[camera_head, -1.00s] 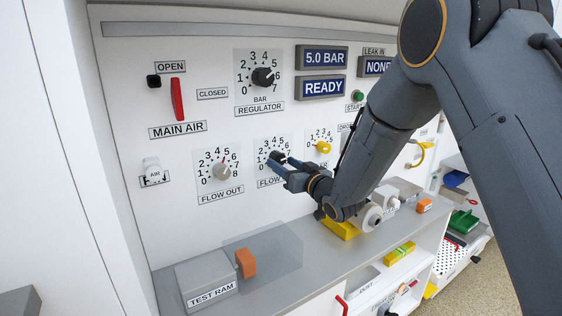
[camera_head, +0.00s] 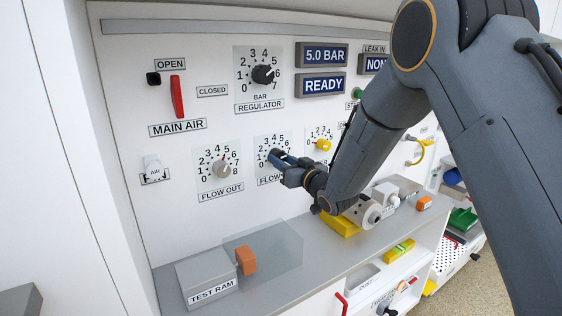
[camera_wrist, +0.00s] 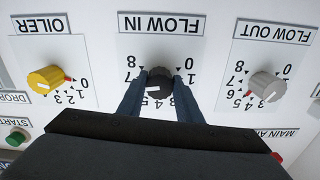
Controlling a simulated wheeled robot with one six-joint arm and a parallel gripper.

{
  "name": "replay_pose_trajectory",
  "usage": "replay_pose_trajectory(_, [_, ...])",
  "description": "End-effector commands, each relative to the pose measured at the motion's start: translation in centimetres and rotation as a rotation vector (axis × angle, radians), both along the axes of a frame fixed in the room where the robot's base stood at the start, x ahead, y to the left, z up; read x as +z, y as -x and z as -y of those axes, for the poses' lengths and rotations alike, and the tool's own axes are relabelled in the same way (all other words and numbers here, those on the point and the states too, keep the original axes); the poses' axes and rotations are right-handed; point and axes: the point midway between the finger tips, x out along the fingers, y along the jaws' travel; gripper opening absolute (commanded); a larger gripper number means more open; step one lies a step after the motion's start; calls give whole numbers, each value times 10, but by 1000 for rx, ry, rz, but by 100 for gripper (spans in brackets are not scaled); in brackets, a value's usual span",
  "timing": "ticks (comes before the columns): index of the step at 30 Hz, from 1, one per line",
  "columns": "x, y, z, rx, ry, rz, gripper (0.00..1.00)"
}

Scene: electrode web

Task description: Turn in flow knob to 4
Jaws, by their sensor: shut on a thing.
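The dark FLOW IN knob (camera_wrist: 159,82) sits in the middle of the wrist view, which shows the panel upside down. Its round dial carries printed numbers up to 8. My gripper (camera_wrist: 159,88) is shut on the knob, with one finger on each side. A small white mark shows on the knob's lower left, toward the 4 to 7 side of the dial; the exact number is partly hidden by the fingers.
The grey FLOW OUT knob (camera_wrist: 264,85) and yellow OILER knob (camera_wrist: 46,79) flank it. In the head view the black BAR REGULATOR knob (camera_head: 263,74) is above and the red MAIN AIR handle (camera_head: 177,97) is upper left. A grey shelf (camera_head: 320,248) lies below.

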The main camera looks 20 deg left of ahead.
Motion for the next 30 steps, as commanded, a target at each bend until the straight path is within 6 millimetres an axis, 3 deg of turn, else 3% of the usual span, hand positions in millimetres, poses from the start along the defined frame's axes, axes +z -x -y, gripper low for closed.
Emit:
replay_pose_trajectory(11, [-2, -2, 2, -1, 147, 175, 9])
replay_pose_trajectory(30, [-2, -4, 4, -3, 543, 636, 9])
